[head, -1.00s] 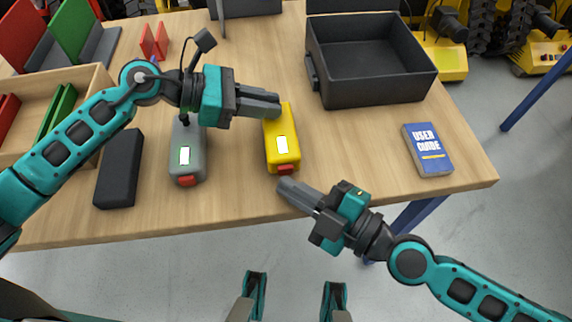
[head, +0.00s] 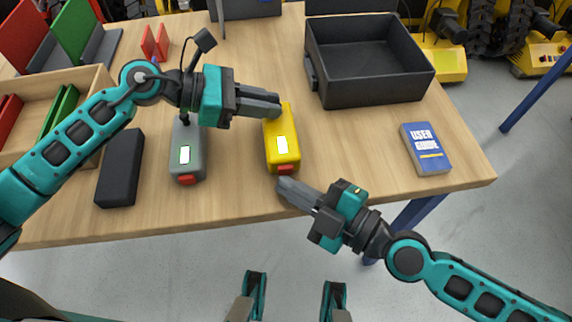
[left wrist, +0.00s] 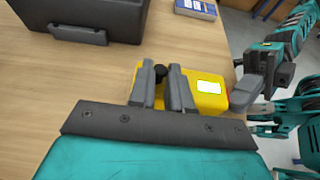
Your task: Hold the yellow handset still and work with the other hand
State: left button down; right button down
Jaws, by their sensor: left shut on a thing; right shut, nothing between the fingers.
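The yellow handset (head: 282,150) lies on the wooden table with a lit white screen and a red part at its near end. My left gripper (head: 278,105) is shut on the handset's far end; the left wrist view shows the fingers (left wrist: 163,96) on either side of the yellow body (left wrist: 205,95), with a black knob between them. My right gripper (head: 282,185) is shut and empty, its tips close to the handset's red near end. I cannot tell whether they touch it. The right gripper also shows in the left wrist view (left wrist: 240,95).
A grey handset (head: 188,160) and a black block (head: 119,170) lie left of the yellow one. A dark open bin (head: 372,85) stands behind right. A blue user guide (head: 426,150) lies at the right. A wooden tray (head: 103,78) is at the left.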

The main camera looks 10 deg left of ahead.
aim_at(299, 212)
jog(key=shift+w+r+t, duration=0.3)
jog(key=shift+w, duration=0.5)
jog(key=shift+s+d+f, duration=0.1)
jog(key=shift+s+f, duration=0.05)
jog(key=shift+s, duration=0.6)
jog(key=shift+s+d, duration=0.3)
jog(key=shift+s, duration=0.65)
jog(key=shift+s+d, duration=0.25)
jog(key=shift+s, duration=0.7)
dwell(2.2)
jog(key=shift+s+d+f, duration=0.1)
jog(key=shift+s+d, duration=0.15)
jog(key=shift+s, duration=0.65)
jog(key=shift+s+d, duration=0.2)
jog(key=shift+s, duration=0.7)
jog(key=shift+s+d+f, duration=0.1)
jog(key=shift+s+d, duration=0.15)
jog(key=shift+s, duration=0.65)
jog(key=shift+w+a+r, duration=0.1)
jog(key=shift+w+a, duration=0.3)
jog(key=shift+w, duration=1.05)
jog(key=shift+w+a+f, duration=0.1)
jog(key=shift+w+a, duration=0.35)
jog(key=shift+w, duration=1.05)
jog(key=shift+w+a+r, duration=0.1)
jog(key=shift+w+a, duration=0.3)
jog(key=shift+w, duration=1.05)
